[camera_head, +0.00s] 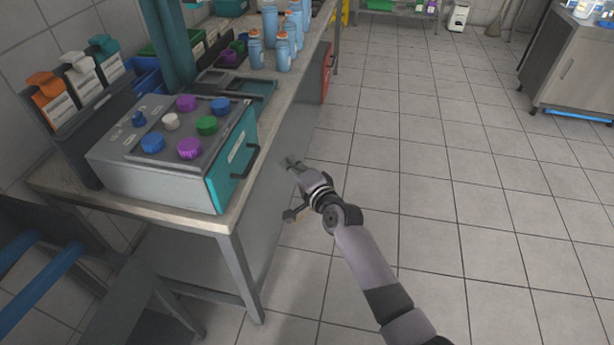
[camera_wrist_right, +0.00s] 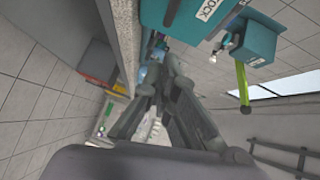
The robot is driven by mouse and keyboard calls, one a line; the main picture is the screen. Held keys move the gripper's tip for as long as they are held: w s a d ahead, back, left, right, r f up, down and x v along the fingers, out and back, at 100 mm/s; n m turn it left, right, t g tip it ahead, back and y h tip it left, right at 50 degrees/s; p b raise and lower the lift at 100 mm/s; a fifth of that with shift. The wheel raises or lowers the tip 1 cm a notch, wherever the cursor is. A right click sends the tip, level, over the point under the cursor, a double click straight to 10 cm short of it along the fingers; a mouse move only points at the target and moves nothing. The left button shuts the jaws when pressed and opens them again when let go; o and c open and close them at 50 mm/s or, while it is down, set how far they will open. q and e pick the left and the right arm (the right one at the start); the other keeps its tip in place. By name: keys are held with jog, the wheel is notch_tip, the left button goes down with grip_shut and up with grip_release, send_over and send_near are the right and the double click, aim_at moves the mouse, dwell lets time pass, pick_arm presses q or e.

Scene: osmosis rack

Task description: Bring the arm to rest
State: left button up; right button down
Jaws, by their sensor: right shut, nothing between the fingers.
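My right arm reaches in from the lower right in the head view. Its gripper (camera_head: 291,163) is beside the front edge of the bench, over the floor, close to the teal-fronted box's handle. The gripper is shut and empty. In the right wrist view the gripper's fingers (camera_wrist_right: 170,60) come together near the picture's upper middle. My left gripper does not show in either view.
The bench (camera_head: 236,212) carries a grey box with coloured knobs (camera_head: 165,175), its black handle (camera_head: 247,161) jutting past the bench edge. Blue bottles (camera_head: 283,55) stand farther back. The tiled floor (camera_head: 420,150) to the right is clear. A metal cabinet (camera_head: 572,75) stands far right.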

jog(key=shift+f+v, duration=0.4)
jog(key=shift+v, duration=2.65)
jog(key=s+d+f+n+g+h, duration=0.25)
jog(key=s+f, duration=0.25)
jog(key=f, duration=0.6)
jog(key=s+d+f+n+g+h, duration=0.15)
jog(key=s+d+f, duration=0.35)
jog(key=f, duration=0.6)
jog(key=s+d+f+n+g+h, duration=0.1)
jog(key=s+d+f+g, duration=0.1)
jog(key=s+f, duration=0.65)
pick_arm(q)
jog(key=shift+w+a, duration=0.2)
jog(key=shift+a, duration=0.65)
pick_arm(e)
jog(key=s+d+f+n+g+h, duration=0.1)
jog(key=s+d+f, duration=0.3)
jog(key=s, duration=0.7)
jog(key=s+d+f+n+g+h, duration=0.1)
jog(key=s+d+f+n+g, duration=0.3)
jog(key=s+f, duration=0.5)
jog(key=s+d+f+n+g+h, duration=0.1)
jog(key=s+f, duration=0.6)
jog(key=s, duration=0.8)
jog(key=d+n+g, duration=0.1)
jog(key=d+n, duration=0.1)
jog(key=d, duration=0.1)
jog(key=shift+f, duration=0.2)
